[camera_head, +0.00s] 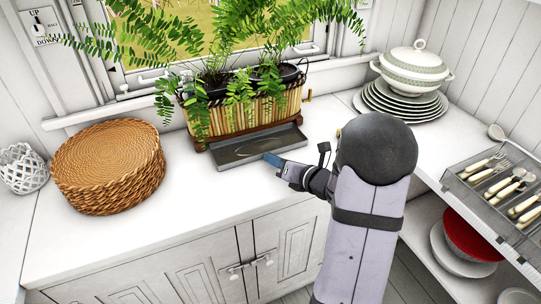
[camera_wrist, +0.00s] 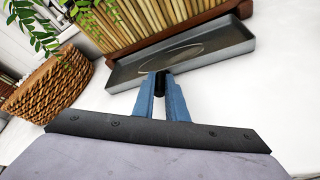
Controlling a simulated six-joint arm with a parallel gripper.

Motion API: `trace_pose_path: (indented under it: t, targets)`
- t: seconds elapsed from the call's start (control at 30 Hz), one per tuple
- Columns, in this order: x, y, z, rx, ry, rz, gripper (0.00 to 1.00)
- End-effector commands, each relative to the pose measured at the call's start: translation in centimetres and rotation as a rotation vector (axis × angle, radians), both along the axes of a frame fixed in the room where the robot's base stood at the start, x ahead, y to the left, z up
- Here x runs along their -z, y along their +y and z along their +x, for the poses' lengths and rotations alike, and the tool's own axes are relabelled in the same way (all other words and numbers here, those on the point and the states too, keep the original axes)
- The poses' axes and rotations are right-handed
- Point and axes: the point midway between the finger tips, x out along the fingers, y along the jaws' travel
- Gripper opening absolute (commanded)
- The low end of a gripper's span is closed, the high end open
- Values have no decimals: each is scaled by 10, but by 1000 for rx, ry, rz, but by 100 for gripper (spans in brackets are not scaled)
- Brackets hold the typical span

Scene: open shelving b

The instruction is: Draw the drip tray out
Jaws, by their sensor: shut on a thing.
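The drip tray (camera_head: 238,151) is a shallow grey metal tray on the white counter. It sticks out in front of the brown base of a bamboo planter (camera_head: 250,108) that holds green ferns. My gripper (camera_head: 268,158) reaches its front edge from the front right. In the wrist view the tray (camera_wrist: 210,47) lies ahead, with a faint oval mark on its floor. The tray's back edge is hidden at the planter's base.
A round woven basket (camera_head: 108,165) stands on the counter at the left, with a white lattice pot (camera_head: 22,168) beside it. Stacked plates and a lidded tureen (camera_head: 413,66) stand at the back right. A cutlery tray (camera_head: 497,190) is at the right. The counter in front of the tray is clear.

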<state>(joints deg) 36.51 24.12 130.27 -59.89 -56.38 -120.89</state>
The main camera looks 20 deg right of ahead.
Motion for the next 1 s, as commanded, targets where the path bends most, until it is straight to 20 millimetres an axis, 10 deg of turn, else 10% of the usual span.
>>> trace_pose_path:
  t: [1.0]
  targets:
    - [-1,0,-70,0,-2,0,0]
